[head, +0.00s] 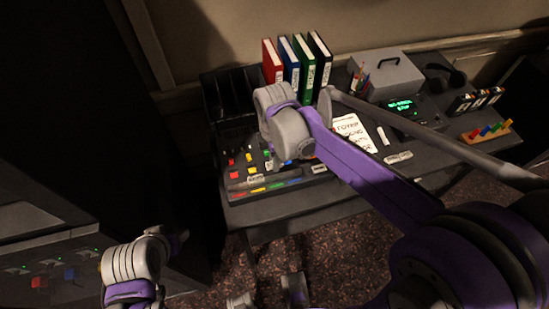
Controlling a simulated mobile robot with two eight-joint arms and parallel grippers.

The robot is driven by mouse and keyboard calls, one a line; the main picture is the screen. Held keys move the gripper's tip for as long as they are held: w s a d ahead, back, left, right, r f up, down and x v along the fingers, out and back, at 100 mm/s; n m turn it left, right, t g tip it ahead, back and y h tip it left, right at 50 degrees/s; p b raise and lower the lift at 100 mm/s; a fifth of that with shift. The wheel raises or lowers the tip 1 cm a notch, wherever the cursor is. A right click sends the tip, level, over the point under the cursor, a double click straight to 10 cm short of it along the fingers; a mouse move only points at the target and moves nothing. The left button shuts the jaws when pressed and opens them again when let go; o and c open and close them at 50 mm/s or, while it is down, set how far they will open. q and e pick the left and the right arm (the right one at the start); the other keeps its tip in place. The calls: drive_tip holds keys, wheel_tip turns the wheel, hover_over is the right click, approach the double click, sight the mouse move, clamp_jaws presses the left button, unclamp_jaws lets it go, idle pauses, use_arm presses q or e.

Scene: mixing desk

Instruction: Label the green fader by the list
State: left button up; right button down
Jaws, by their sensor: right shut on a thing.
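The mixing desk (230,189) lies on the table, with coloured caps on its face. A small green cap (269,165) shows just left of my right wrist; I take it as the green fader. A coloured strip runs along the desk's front edge, with a pale label (256,178) above it. The list (352,132) is a white written sheet right of the wrist. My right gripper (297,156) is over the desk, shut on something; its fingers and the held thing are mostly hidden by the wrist. My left gripper (177,241) is low at the left, away from the table.
Red, blue, green and black binders (307,68) stand at the back. A grey box (390,75), a green-lit display (403,106) and a wooden holder with coloured pieces (485,132) are at the right. White strips (398,157) lie near the front edge. My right arm covers part of the tabletop.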

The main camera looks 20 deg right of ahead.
sight(275, 176)
drive_tip(key=shift+a, duration=0.15)
drive_tip(key=shift+d+f+b, duration=0.25)
drive_tip(key=shift+f+b, duration=0.1)
drive_tip(key=shift+f, duration=0.25)
drive_tip(key=shift+a+f+b, duration=0.1)
drive_tip(key=shift+f+b, duration=1.3)
drive_tip(key=shift+f, duration=0.75)
drive_tip(key=shift+f, duration=0.25)
drive_tip(key=c, duration=0.6)
unclamp_jaws()
drive_tip(key=shift+c, duration=0.2)
wheel_tip(275, 176, up, 11)
drive_tip(key=shift+f+p, duration=0.1)
drive_tip(key=shift+p, duration=0.25)
drive_tip(key=s+d+f+m+t+p, duration=0.1)
drive_tip(key=s+d+f+m+t, duration=0.1)
drive_tip(key=s+m, duration=0.5)
drive_tip(key=s+d+f+m+t+p, duration=0.2)
drive_tip(key=s+m, duration=0.5)
drive_tip(key=m, duration=0.4)
drive_tip(key=d+t, duration=0.1)
drive_tip(key=d, duration=0.1)
drive_tip(key=shift+d+f, duration=0.35)
